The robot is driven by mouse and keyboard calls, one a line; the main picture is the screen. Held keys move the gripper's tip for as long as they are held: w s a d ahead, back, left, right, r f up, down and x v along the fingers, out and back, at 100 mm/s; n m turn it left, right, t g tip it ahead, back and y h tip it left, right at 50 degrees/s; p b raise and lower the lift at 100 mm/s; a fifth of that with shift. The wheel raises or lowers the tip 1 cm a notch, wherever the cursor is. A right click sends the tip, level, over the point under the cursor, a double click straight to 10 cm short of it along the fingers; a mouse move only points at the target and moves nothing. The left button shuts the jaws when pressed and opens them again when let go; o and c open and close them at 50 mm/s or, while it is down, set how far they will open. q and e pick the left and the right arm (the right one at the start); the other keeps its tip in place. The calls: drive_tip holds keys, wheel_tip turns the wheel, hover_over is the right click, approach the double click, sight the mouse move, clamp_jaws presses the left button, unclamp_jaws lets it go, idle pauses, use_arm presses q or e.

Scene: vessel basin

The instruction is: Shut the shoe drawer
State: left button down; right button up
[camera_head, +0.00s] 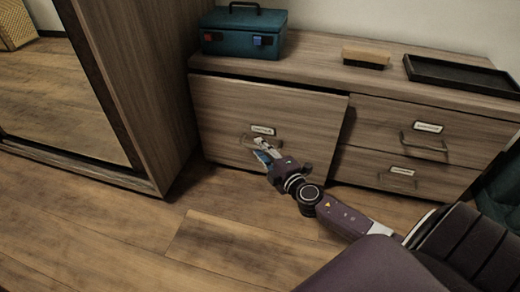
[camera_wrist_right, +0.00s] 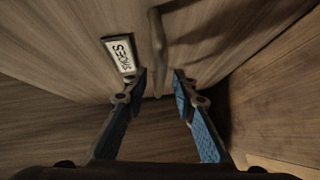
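The shoe drawer (camera_head: 225,105) is the large wooden front at the left of the low cabinet. The drawer's grey bar handle (camera_wrist_right: 158,45) is beside the label. My right gripper (camera_head: 258,148) is at the drawer front, just below the label. In the right wrist view its blue-padded fingers (camera_wrist_right: 160,78) are apart, with the end of the handle between the tips. Contact cannot be told. My left gripper is not in view.
Two smaller drawers (camera_head: 385,128) with handles are at the right, looking closed. A teal box (camera_head: 240,42), a brush (camera_head: 366,58) and a black tray (camera_head: 460,75) stand on the cabinet top. A tall wardrobe (camera_head: 150,70) is at the left. The wooden floor (camera_head: 150,225) in front is clear.

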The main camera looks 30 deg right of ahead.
drive_tip(key=shift+w, duration=0.4)
clamp_jaws()
